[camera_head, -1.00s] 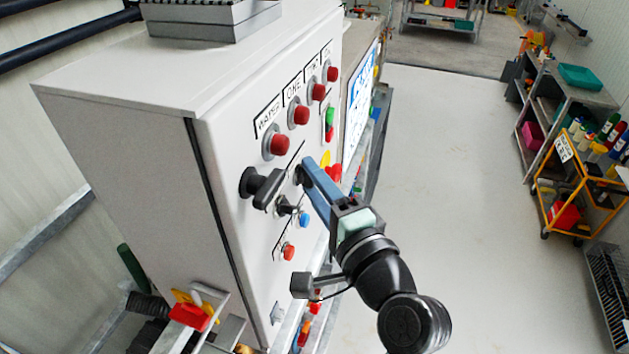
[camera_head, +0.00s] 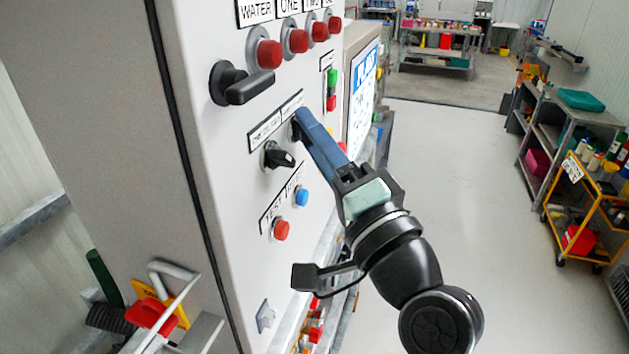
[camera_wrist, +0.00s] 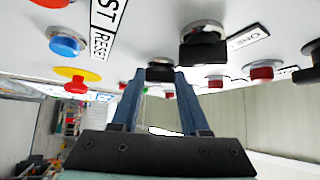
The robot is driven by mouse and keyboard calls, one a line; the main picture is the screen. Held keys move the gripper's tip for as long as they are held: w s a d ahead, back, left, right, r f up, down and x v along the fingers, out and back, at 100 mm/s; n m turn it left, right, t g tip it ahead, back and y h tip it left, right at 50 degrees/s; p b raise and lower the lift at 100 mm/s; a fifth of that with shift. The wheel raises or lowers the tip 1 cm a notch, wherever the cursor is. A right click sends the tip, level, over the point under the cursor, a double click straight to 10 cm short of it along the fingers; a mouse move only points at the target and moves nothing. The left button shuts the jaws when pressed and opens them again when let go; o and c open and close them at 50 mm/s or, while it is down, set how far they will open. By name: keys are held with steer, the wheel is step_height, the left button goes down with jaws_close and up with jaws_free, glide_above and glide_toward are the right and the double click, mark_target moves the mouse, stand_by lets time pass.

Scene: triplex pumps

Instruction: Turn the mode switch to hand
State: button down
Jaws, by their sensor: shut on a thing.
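A white control cabinet (camera_head: 195,60) carries two small black rotary switches below a row of red lamps. The left switch (camera_head: 278,157) is free and shows its knob. The right switch is mostly hidden behind my gripper (camera_head: 298,125) in the head view. In the wrist view its black knob (camera_wrist: 160,73) sits between the blue fingertips of my gripper (camera_wrist: 161,78), which is shut on it. The labels above the switches are too small to read, so I cannot tell the knob's setting or which one is the mode switch.
A large black handle (camera_head: 245,85) sticks out at the upper left of the panel. A blue button (camera_head: 302,197) and a red button (camera_head: 281,230) lie below. A yellow-and-red emergency stop (camera_wrist: 76,80) is close by. Open floor (camera_head: 470,200) lies to the right.

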steer(key=n+y+b, duration=0.1)
steer(key=n+b, duration=0.1)
steer(key=b, duration=0.3)
steer(key=n+y+b, duration=0.2)
steer(key=b, duration=0.3)
steer(key=shift+w+f+t, duration=0.1)
steer(key=shift+f+t, duration=0.3)
steer(key=shift+r+n+y+b, duration=0.25)
steer(key=shift+n+y+b, duration=0.15)
steer(key=shift+b, duration=0.5)
steer(key=shift+c, duration=2)
jaws_free()
steer(key=shift+d, duration=0.1)
